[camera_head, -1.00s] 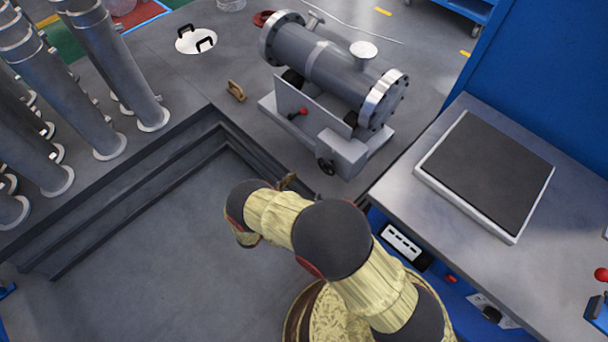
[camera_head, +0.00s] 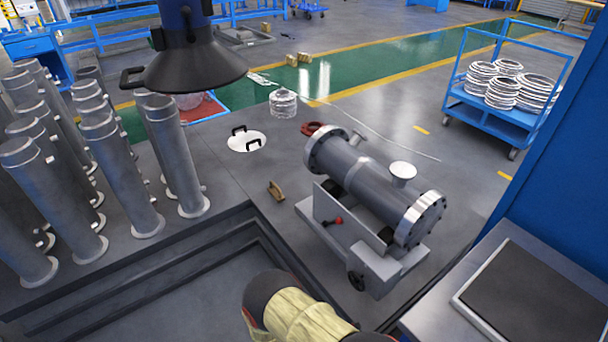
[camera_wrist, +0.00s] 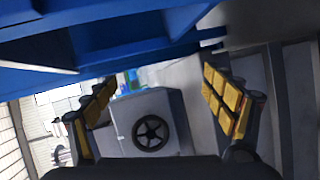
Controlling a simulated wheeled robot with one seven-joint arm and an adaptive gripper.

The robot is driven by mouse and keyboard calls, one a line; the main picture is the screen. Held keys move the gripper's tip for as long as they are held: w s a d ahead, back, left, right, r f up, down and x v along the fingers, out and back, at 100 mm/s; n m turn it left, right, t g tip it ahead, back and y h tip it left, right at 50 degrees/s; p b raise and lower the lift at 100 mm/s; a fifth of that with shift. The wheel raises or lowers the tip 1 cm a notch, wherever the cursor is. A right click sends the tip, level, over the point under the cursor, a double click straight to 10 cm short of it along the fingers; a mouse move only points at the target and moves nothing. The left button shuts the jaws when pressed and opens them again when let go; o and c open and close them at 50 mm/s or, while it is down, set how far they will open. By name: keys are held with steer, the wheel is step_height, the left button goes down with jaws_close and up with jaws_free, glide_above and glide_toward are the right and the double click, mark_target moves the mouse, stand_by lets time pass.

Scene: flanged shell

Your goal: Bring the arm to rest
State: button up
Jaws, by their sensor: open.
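My gripper (camera_wrist: 163,105) shows in the wrist view with its two yellow-padded fingers spread wide apart and nothing between them. Beyond the fingers is a grey block with a black handwheel (camera_wrist: 151,132), apart from them as far as I can tell. In the head view only part of my arm shows at the bottom, in yellowish covering with dark joints. The gripper itself is out of that view. The grey flanged shell (camera_head: 372,190) lies on its wheeled stand (camera_head: 385,262), right of centre.
Grey pipes (camera_head: 175,155) stand upright at left beside a stepped recess (camera_head: 150,290). A bench (camera_head: 440,318) with a dark-topped plate (camera_head: 535,300) is at lower right. A blue cart (camera_head: 530,125) holds coiled rings. A black cone-shaped fixture (camera_head: 195,68) hangs at upper left. A white lid (camera_head: 241,143) lies on the floor.

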steer(key=s+a+r+n+g+y+p, duration=0.1)
steer(key=s+r+g+y, duration=0.15)
steer(key=r, duration=0.65)
steer(key=s+a+r+n+g+y+p, duration=0.15)
steer(key=r+y, duration=0.25)
steer(key=r, duration=0.6)
steer(key=s+a+r+n+g+y, duration=0.1)
steer(key=s+r+g+y, duration=0.15)
steer(key=r, duration=0.65)
steer(key=s+d+r+m+t+y+p, duration=0.1)
steer(key=s+d+r+t, duration=0.1)
steer(key=r, duration=0.8)
steer(key=s+d+r+m+t+y+p, duration=0.2)
steer(key=d+r+t, duration=0.1)
steer(key=r, duration=0.6)
steer(key=s+d+r+m+t+y+p, duration=0.1)
steer(key=s+d+r+m+t+y, duration=0.1)
steer(key=r, duration=0.8)
steer(key=shift+d+r+t, duration=0.3)
steer(key=shift+d+t, duration=0.35)
steer(key=shift+t, duration=0.1)
steer(key=shift+c, duration=0.3)
